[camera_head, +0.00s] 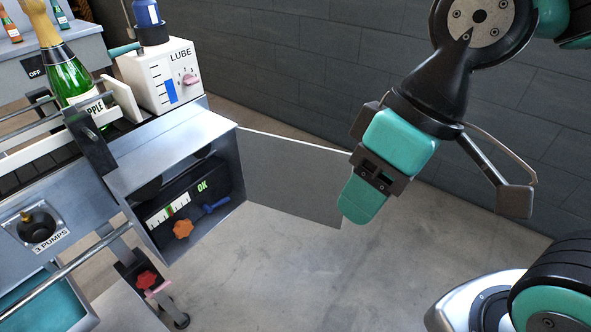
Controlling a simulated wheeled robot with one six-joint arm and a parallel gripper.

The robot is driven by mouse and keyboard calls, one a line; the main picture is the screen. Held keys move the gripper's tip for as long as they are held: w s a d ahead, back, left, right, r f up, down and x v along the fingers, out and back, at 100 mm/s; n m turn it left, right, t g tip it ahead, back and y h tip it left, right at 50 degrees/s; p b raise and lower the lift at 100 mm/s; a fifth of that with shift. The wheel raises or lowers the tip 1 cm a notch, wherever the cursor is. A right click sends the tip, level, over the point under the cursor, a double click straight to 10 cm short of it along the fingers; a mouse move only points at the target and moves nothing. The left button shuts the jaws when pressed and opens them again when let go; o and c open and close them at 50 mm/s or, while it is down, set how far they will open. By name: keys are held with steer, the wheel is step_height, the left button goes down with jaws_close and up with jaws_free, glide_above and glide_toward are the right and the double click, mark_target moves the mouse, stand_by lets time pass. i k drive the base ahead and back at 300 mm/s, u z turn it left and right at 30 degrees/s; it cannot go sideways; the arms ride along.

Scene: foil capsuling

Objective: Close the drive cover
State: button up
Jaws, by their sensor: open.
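The drive cover (290,178) is a flat grey panel, swung open. It is hinged at the right edge of the drive box (165,165) and stretches right over the floor. Inside the box I see a dark panel with a green "OK", a gauge, an orange knob (183,229) and a blue lever (216,206). My gripper (352,218) has teal and dark parts and is at the cover's free right end, overlapping it in the picture. I cannot tell whether they touch. The gripper is open, and I see nothing held in it.
A white LUBE unit (163,76) with a dial stands on the machine. A green bottle (72,75) stands on the conveyor at left. A red knob (147,280) is low by the frame. A dark block wall (300,60) runs behind. The floor (300,280) in front is clear.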

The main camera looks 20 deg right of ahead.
mark_target(301, 180)
steer(key=z, duration=1.6)
steer(key=i, duration=3.45)
steer(key=u, duration=4.35)
